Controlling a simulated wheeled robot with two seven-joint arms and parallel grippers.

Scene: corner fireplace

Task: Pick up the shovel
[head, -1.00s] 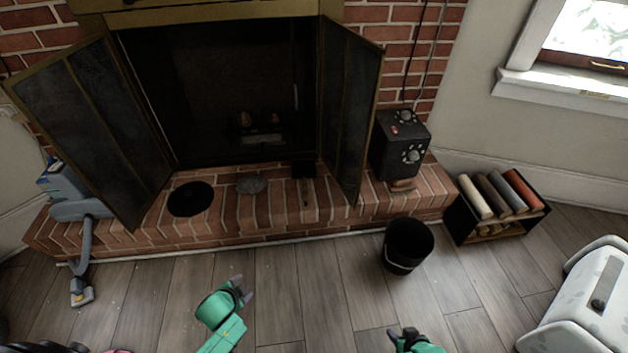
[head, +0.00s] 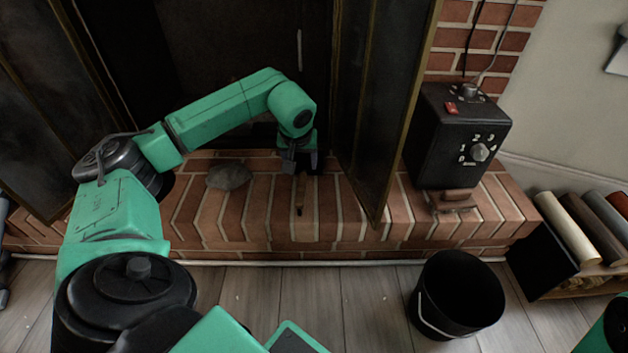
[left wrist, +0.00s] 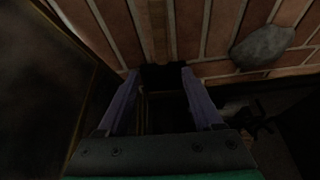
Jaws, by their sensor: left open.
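The shovel lies on the brick hearth in front of the firebox. Its brown handle (head: 300,196) points toward me, and its dark scoop is mostly hidden by my left gripper (head: 299,164). In the left wrist view the handle (left wrist: 158,32) runs to the top edge, and the dark scoop (left wrist: 160,74) shows near and between the fingertips. My left gripper (left wrist: 160,84) is open, with its two fingers pointing down to either side of the scoop. Contact cannot be told. My right gripper is not in view.
A grey stone (head: 229,177) lies left of the shovel. The open fireplace door (head: 385,110) stands close on the right. Beyond it is a black control box (head: 458,135). A black bucket (head: 458,296) and a log rack (head: 545,255) stand on the floor.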

